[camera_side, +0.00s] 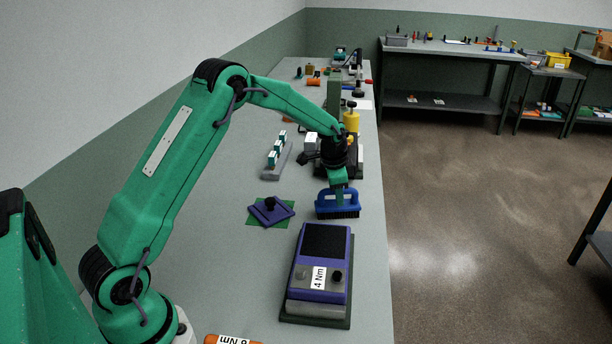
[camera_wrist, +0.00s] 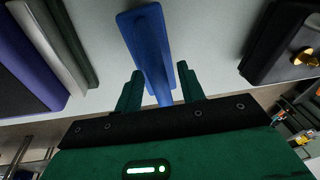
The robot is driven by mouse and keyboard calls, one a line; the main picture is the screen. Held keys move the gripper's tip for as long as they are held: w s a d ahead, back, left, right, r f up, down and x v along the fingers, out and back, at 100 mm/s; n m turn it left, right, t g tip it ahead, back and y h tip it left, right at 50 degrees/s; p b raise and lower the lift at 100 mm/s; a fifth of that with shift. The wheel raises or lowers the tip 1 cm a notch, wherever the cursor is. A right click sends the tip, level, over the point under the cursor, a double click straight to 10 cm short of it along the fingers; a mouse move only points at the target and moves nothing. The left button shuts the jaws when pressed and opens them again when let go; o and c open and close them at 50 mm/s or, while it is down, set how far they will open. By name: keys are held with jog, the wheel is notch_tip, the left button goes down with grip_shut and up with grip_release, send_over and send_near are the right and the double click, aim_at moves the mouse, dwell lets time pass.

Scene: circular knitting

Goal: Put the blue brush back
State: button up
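The blue brush (camera_side: 338,207) has a blue handle and dark bristles pointing down. In the side view it is below my gripper (camera_side: 338,184), near the right edge of the bench. In the wrist view the blue brush (camera_wrist: 148,45) runs between the two green fingers of my gripper (camera_wrist: 160,88). I cannot tell whether the bristles touch the bench.
A purple device marked 4 Nm (camera_side: 321,262) stands in front of the brush. A grey rack with several white-and-green blocks (camera_side: 276,160) is farther back. Bare bench lies between them.

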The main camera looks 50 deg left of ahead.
aim_at(331, 208)
jog(key=v, duration=1.2)
dwell(0.5)
jog(key=s+d+r+n, duration=0.1)
jog(key=s+d+r, duration=0.15)
jog(key=s, duration=0.25)
jog(key=s+d+r+n+t, duration=0.1)
jog(key=s+d+r, duration=0.1)
jog(key=s+r, duration=0.25)
jog(key=s+d+r+n, duration=0.1)
jog(key=s+d+r, duration=0.15)
jog(key=s, duration=0.25)
jog(key=s+d+n+t, duration=0.1)
jog(key=s+d, duration=0.1)
jog(key=s, duration=0.6)
jog(key=s+d+f+n+t, duration=0.1)
jog(key=s+d+n, duration=0.1)
jog(key=s, duration=0.7)
jog(key=shift+s+f+n+h, duration=0.15)
jog(key=shift+f+n+h, duration=0.15)
